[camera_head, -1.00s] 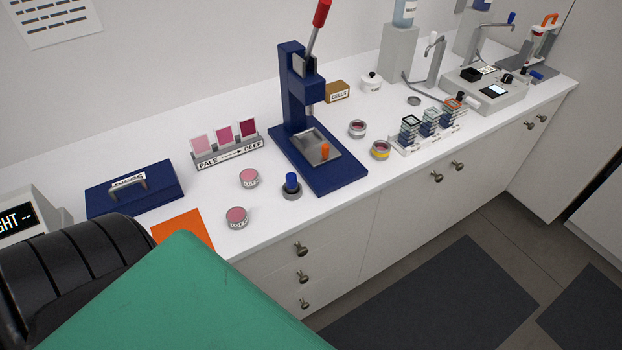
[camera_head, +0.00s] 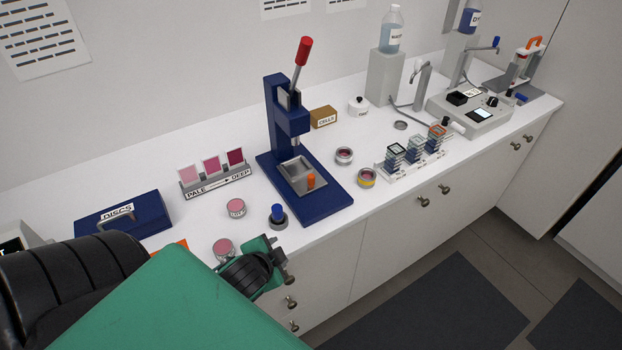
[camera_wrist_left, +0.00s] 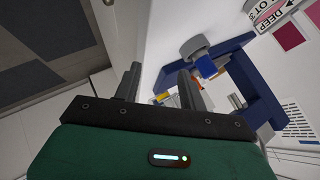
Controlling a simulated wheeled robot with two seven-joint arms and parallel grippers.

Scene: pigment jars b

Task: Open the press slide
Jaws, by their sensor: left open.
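The blue press (camera_head: 287,130) stands on the counter with its red-tipped lever (camera_head: 301,58) raised. Its grey slide (camera_head: 293,167) lies on the press base under the ram and carries an orange knob (camera_head: 310,180) at its front. My left gripper (camera_head: 276,250) is at the counter's front edge, to the left of and nearer than the press, apart from it. In the left wrist view the two fingers (camera_wrist_left: 160,82) are spread with nothing held. The press (camera_wrist_left: 250,85) shows beyond them, tilted in the picture. My right gripper is not in view.
A blue-topped piece (camera_head: 277,214) in a grey ring stands between my left gripper and the press. Pink jars (camera_head: 224,247) stand left of it. Two more jars (camera_head: 366,177) and a rack of stacked pieces (camera_head: 414,152) stand right of the press. Drawer knobs (camera_head: 291,302) protrude below.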

